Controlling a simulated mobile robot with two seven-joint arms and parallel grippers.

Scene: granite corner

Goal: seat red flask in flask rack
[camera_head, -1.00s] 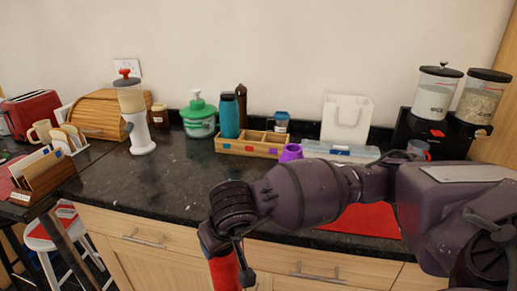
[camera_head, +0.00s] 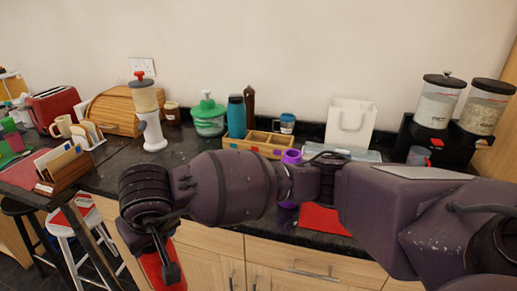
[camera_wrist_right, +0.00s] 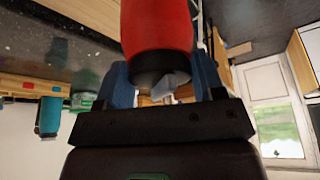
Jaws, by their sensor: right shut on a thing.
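My right gripper (camera_head: 163,262) is low at the front left of the head view, out in front of the counter edge. It is shut on the red flask (camera_head: 155,272), which is partly hidden by the gripper. In the right wrist view the red flask (camera_wrist_right: 158,25) sits between the two blue fingers (camera_wrist_right: 165,80), its dark end towards the palm. The wooden flask rack (camera_head: 258,152) stands on the counter, apart from the gripper, with coloured squares along its front. A teal flask (camera_head: 236,117) stands at its left end; compartments to its right look empty. My left gripper is not in view.
A purple cup (camera_head: 291,157) stands at the rack's front right. A dispenser (camera_head: 152,125) and green pump tub (camera_head: 208,118) stand left of the rack. A blue-lidded jar (camera_head: 285,124) and white bag (camera_head: 350,122) are behind.

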